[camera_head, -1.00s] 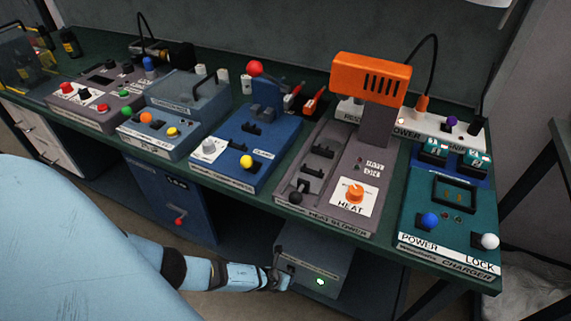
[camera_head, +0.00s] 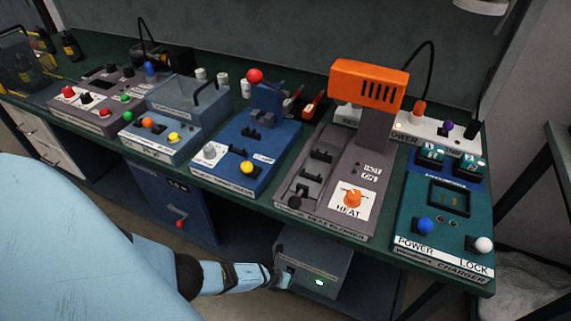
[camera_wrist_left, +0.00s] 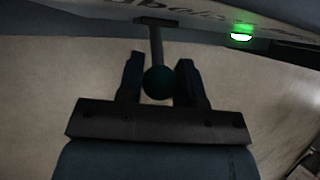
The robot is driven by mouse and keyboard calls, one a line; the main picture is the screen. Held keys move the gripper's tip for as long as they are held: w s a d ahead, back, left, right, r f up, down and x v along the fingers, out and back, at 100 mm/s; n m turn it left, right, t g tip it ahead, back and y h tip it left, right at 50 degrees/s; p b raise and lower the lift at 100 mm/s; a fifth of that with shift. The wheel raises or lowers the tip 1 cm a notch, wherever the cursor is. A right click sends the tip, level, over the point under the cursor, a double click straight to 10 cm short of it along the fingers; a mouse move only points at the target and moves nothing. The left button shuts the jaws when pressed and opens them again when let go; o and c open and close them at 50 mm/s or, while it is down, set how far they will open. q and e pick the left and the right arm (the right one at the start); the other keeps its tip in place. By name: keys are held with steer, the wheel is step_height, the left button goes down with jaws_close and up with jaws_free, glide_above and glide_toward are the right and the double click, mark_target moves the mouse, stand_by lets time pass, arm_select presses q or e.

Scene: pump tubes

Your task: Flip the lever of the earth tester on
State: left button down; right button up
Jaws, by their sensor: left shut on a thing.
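The earth tester appears to be the grey box (camera_head: 325,262) under the bench, with a lit green lamp (camera_head: 319,282) on its front. The lamp also shows at the top of the left wrist view (camera_wrist_left: 241,37). A lever with a thin stem and dark round knob (camera_wrist_left: 159,82) comes off the box's front. My left gripper (camera_head: 283,278) is at the left part of that front. In the left wrist view its fingers (camera_wrist_left: 160,70) are shut on the lever, with the knob between them. The box's label is cut off and unreadable. My right gripper is out of view.
The green bench top (camera_head: 270,205) above carries several devices, including an orange-headed heat blower (camera_head: 368,85) and a teal charger (camera_head: 447,230). A blue cabinet (camera_head: 160,200) with a red-tipped handle stands left of the box. A bench leg (camera_head: 425,292) is to its right.

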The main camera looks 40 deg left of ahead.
arm_select(q)
steer(key=shift+w+r, duration=0.1)
steer(key=shift+w, duration=0.05)
steer(key=c, duration=0.8)
jaws_free()
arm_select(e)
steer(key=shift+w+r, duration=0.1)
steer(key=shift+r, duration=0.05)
arm_select(q)
steer(key=shift+s+r+p, duration=0.2)
steer(key=shift+p, duration=0.1)
steer(key=p+v, duration=1.1)
steer(key=v, duration=0.2)
steer(key=shift+r+p, duration=0.1)
steer(key=shift+p, duration=0.3)
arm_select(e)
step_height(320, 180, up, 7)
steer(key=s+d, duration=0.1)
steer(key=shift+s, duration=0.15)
